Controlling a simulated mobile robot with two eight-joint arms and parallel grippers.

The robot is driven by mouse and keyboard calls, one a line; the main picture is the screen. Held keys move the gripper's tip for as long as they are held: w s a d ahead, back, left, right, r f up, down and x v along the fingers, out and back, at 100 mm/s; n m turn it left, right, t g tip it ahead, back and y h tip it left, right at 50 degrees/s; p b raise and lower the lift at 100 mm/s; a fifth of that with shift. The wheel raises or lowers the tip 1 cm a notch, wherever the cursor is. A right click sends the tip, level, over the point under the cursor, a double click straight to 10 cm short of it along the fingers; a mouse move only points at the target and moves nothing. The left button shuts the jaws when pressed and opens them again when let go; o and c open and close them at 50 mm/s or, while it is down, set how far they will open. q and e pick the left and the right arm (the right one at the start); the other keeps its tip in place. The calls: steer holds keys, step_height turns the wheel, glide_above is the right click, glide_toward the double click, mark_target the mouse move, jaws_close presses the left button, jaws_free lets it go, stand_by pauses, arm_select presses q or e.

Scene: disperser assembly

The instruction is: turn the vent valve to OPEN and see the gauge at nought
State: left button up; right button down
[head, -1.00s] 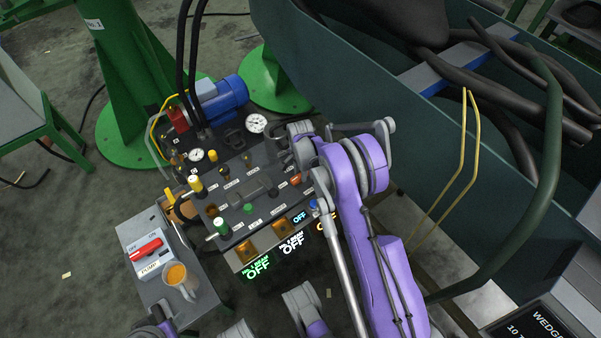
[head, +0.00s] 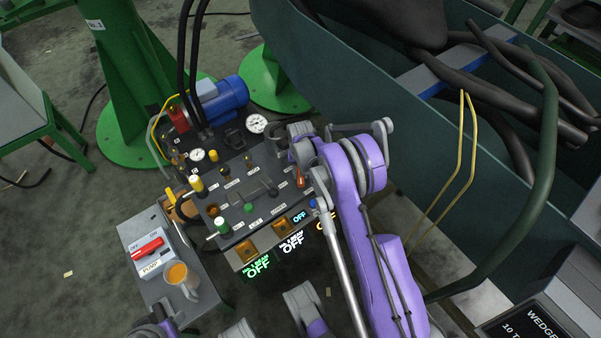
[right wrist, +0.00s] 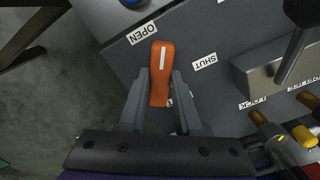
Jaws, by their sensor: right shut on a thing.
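The vent valve handle (right wrist: 162,72) is an orange lever with a white stripe. In the right wrist view it points between the OPEN label (right wrist: 141,33) and the SHUT label (right wrist: 205,61), nearer to OPEN. My right gripper (right wrist: 161,88) is shut on the lever, one finger on each side. In the head view the lever (head: 300,179) stands at the right side of the dark panel, below my right gripper. A large white gauge (head: 256,124) and a smaller one (head: 197,155) are on the panel; their needles are too small to read.
The panel (head: 228,182) carries several knobs and valves. A dark green machine wall (head: 400,105) and yellow rods (head: 463,140) are to the right.

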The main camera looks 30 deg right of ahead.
steer(key=n, duration=0.6)
steer(key=shift+n, duration=0.4)
stand_by(0.3)
steer(key=c, duration=0.6)
jaws_free()
step_height(320, 180, up, 11)
steer(key=p, duration=0.3)
